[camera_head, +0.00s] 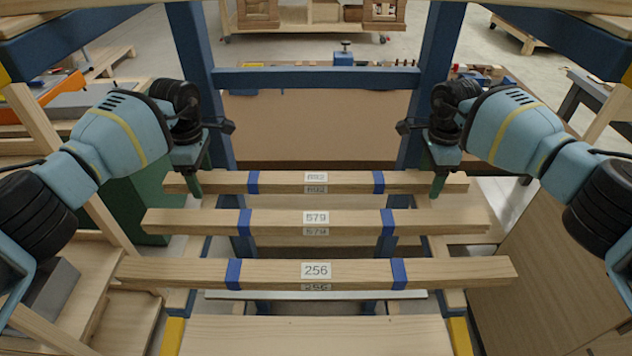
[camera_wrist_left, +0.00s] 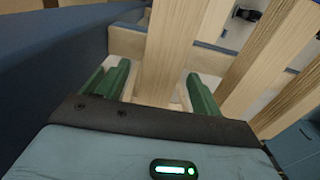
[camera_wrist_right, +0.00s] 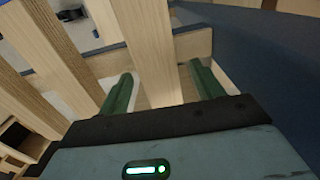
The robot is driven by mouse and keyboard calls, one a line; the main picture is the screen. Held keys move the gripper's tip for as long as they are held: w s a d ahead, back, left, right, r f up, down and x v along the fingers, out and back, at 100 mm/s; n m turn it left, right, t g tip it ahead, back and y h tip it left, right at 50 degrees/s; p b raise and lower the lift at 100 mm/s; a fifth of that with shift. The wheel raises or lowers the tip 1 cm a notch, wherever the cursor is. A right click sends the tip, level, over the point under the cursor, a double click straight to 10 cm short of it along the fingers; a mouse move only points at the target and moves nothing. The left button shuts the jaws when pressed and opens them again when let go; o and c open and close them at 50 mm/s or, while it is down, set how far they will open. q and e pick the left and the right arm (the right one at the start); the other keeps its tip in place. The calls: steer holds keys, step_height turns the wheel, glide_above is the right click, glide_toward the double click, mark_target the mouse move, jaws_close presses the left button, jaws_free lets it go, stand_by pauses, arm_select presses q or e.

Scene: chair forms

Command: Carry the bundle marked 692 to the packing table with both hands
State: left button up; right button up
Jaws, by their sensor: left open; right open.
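The bundle marked 692 (camera_head: 280,183) is a long pale timber bundle with two blue bands and a white label. It lies crosswise at the far end of the blue-framed rack. My left gripper (camera_head: 195,184) is at its left end and my right gripper (camera_head: 437,184) at its right end, both pointing down. In the left wrist view the bundle (camera_wrist_left: 172,45) runs between the open green fingers, with gaps beside it. In the right wrist view the bundle (camera_wrist_right: 148,45) also runs between open fingers. I cannot tell which surface is the packing table.
Bundles marked 579 (camera_head: 275,222) and 256 (camera_head: 285,272) lie parallel, nearer me on the rack. Blue posts (camera_head: 425,85) and a blue crossbar (camera_head: 300,78) stand behind the 692 bundle, before a brown panel (camera_head: 310,125). A wooden panel (camera_head: 545,255) stands at right.

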arm_select(q)
jaws_close()
arm_select(e)
jaws_close()
